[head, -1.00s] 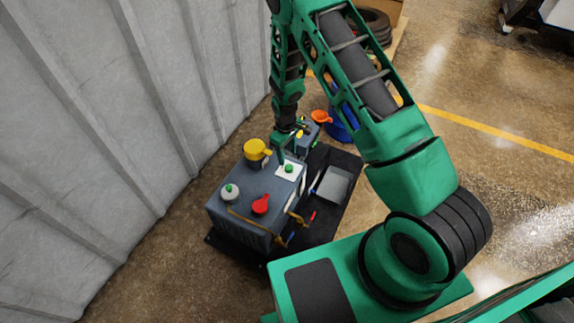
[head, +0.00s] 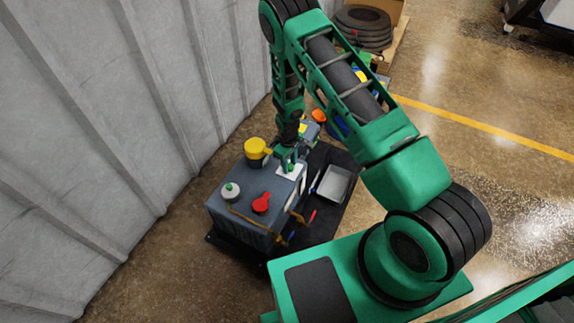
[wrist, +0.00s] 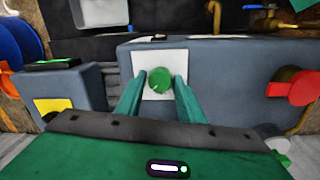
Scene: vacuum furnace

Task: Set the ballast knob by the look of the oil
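A green round knob (head: 291,168) sits on a white plate (head: 283,174) on top of the grey pump box (head: 240,215). In the wrist view the knob (wrist: 160,80) is in the middle of its white plate (wrist: 170,58), with a small light mark on its face. My gripper (wrist: 161,76) is open, its green fingers on either side of the knob with narrow gaps showing. In the head view my gripper (head: 289,157) is right at the knob and partly covers it. I cannot make out the oil or a sight glass.
A yellow-capped part (head: 256,149), a red handle (head: 261,203) and a white-and-green knob (head: 231,190) stand up from the box. A grey tray (head: 337,184) lies on the black mat (head: 322,222) to the right. A corrugated wall (head: 150,120) rises at left.

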